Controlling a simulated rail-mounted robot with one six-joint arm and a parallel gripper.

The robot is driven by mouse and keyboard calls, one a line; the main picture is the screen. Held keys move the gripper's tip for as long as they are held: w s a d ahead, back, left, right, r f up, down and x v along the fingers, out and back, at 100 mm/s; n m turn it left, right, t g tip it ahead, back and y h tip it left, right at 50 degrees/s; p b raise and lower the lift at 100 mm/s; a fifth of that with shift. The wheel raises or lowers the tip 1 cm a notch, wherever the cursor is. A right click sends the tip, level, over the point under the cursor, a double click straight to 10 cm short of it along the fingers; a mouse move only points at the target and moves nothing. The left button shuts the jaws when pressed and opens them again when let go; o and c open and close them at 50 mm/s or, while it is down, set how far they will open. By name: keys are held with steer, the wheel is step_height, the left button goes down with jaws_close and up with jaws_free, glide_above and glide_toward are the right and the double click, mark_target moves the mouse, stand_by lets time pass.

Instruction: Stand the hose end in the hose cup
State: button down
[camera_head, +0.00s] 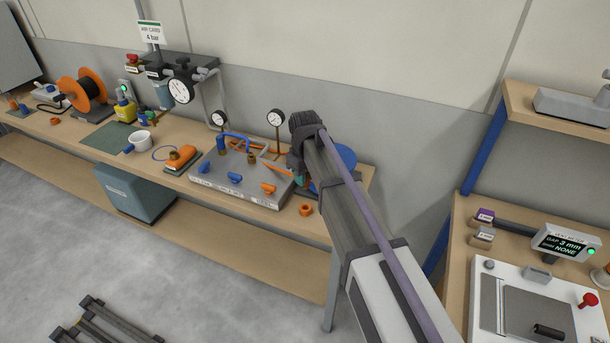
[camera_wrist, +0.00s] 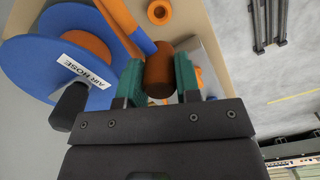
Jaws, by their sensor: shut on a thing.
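My gripper (camera_wrist: 159,78) is shut on the hose end, a brown, brass-like cylinder (camera_wrist: 160,72) between its green fingers. In the head view my gripper (camera_head: 298,176) is low over the right part of the bench, largely hidden by my arm, and the hose end cannot be made out there. A small orange ring-shaped cup (camera_head: 306,209), possibly the hose cup, stands on the bench near the front edge, apart from the gripper. It also shows in the wrist view (camera_wrist: 159,12), empty.
The blue air hose reel (camera_wrist: 28,65) is beside my gripper and partly behind my arm in the head view (camera_head: 345,155). A grey panel (camera_head: 228,190) with orange and blue handles lies left of the gripper. Gauges (camera_head: 277,118) stand behind it. Bench to the cup's right is clear.

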steer(key=shift+f+b, duration=3.15)
steer(key=shift+f, duration=0.35)
steer(key=shift+f, duration=0.1)
steer(key=shift+f+b, duration=0.35)
steer(key=shift+b, duration=0.15)
steer(key=shift+f+b, duration=0.8)
steer(key=c, duration=0.7)
jaws_free()
steer(key=shift+c, duration=0.2)
step_height(320, 180, up, 8)
steer(key=p, duration=0.8)
steer(key=shift+r, duration=0.1)
